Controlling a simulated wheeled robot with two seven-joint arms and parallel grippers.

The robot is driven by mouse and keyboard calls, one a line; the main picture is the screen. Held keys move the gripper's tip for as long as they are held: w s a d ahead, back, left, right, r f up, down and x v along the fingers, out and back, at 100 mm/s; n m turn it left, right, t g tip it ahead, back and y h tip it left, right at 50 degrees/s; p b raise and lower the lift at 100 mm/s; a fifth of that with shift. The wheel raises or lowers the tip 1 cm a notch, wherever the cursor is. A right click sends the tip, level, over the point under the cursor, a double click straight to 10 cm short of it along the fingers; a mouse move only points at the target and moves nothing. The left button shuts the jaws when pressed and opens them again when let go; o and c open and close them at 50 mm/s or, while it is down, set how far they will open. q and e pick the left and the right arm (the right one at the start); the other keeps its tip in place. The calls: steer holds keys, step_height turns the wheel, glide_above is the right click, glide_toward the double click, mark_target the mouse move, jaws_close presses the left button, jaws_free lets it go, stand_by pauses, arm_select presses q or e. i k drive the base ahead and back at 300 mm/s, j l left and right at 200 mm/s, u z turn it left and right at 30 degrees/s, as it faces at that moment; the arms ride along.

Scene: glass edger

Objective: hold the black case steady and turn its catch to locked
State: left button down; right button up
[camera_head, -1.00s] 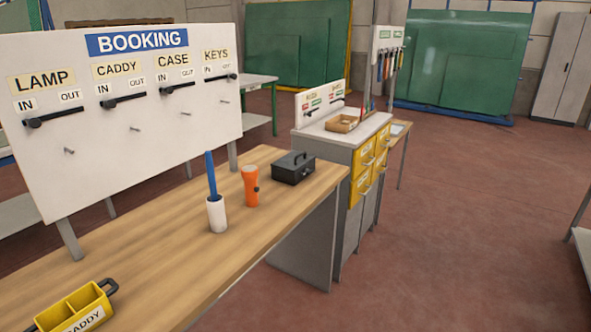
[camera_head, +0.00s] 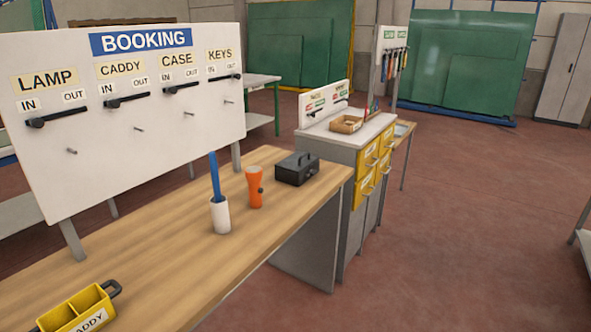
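The black case (camera_head: 296,170) sits closed and upright on the wooden bench, near its far right end. It has a handle on top. A small round detail shows on its front, but it is too small to tell how the catch is set. Neither of my grippers is in view, and nothing touches the case.
An orange lamp (camera_head: 254,187) and a white cup (camera_head: 220,215) with a blue stick stand left of the case on the bench (camera_head: 150,270). A yellow caddy (camera_head: 75,312) is at the front left. The booking board (camera_head: 120,110) rises behind. A grey cabinet (camera_head: 345,150) stands beyond.

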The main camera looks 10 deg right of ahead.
mark_target(312, 172)
steer(key=i+l+u, duration=0.3)
steer(key=l+u, duration=0.35)
steer(key=i+l+u, duration=0.15)
steer(key=l+u, duration=0.15)
